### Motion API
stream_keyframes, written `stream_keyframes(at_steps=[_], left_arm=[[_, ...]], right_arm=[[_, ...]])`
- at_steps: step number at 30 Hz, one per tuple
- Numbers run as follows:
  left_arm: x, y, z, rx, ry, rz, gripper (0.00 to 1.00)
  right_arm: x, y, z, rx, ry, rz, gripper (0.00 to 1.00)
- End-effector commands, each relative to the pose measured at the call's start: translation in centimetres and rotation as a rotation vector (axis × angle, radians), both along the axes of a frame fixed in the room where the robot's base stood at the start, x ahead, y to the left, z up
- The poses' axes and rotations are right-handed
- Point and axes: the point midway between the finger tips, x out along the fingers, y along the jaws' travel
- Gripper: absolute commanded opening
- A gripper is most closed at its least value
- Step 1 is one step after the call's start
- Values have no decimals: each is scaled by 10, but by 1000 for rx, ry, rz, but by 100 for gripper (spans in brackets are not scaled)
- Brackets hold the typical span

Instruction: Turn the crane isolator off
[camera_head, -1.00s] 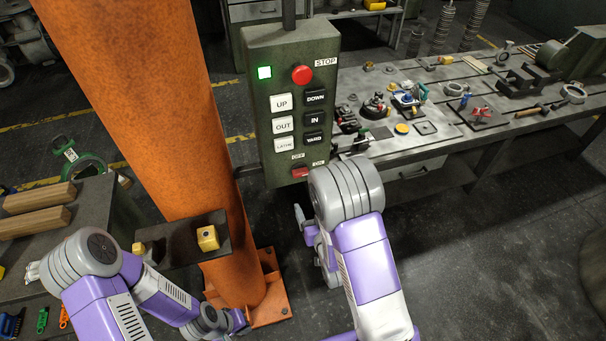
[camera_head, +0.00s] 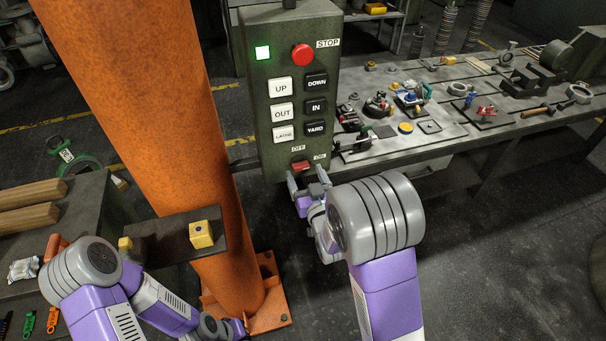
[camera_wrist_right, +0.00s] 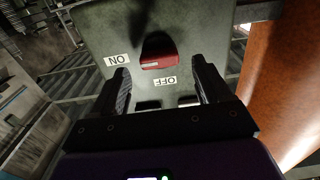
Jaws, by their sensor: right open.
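The crane isolator is a small red switch (camera_head: 300,165) at the bottom of the dark green crane control box (camera_head: 262,125). Its OFF label (camera_head: 299,149) is above it and its ON label (camera_head: 319,155) is to its right. In the right wrist view the red handle (camera_wrist_right: 158,62) lies roughly crosswise, near the ON label (camera_wrist_right: 117,60) and the inverted OFF label (camera_wrist_right: 165,80). My right gripper (camera_head: 307,179) is open just below the switch. In the wrist view its fingers flank the handle with gaps on both sides.
A green lamp (camera_head: 262,52) is lit beside the red STOP button (camera_head: 302,54). An orange column (camera_head: 150,110) stands left of the box, with a yellow block (camera_head: 201,234) on a bracket. A cluttered workbench (camera_head: 440,150) lies to the right.

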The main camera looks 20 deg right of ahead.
Motion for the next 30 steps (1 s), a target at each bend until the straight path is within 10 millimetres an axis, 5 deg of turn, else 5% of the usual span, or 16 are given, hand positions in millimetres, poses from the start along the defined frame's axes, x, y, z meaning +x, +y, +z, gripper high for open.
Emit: stream_keyframes(at_steps=[6, 17, 27, 30], left_arm=[[0, 0, 2, 0, -1, -1, 0], [0, 0, 2, 0, 0, 0, 0], [0, 0, 2, 0, 0, 0, 0], [0, 0, 2, 0, 0, 0, 0]], right_arm=[[23, 0, 1, 0, 1, -1, 77], [27, 1, 0, 1, 2, -1, 77], [27, 1, 0, 1, 1, -1, 24], [27, 1, 0, 0, 1, -1, 21]])
